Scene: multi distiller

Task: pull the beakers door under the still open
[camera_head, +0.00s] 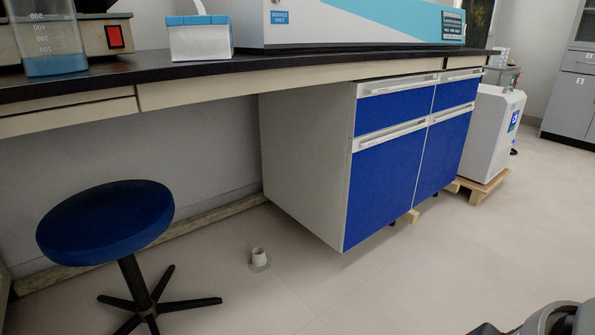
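A low cabinet with a white side (305,165) stands under the counter. Its front has two blue doors, a left door (383,190) and a right door (443,155), both shut. Each has a pale handle bar along its top edge, the left handle (390,135) and the right handle (452,113). No label shows on either, so I cannot tell which is the beakers door. A white and teal machine (350,25), perhaps the still, sits on the counter above. Neither gripper is in view; only a grey part, probably of my arm, shows at the bottom right.
Two shut blue drawers, left (395,107) and right (456,92), sit above the doors. A blue stool (105,220) stands at the left. A short floor pipe (259,257) stands left of the cabinet. A white unit (490,130) stands right of it. The floor before the doors is clear.

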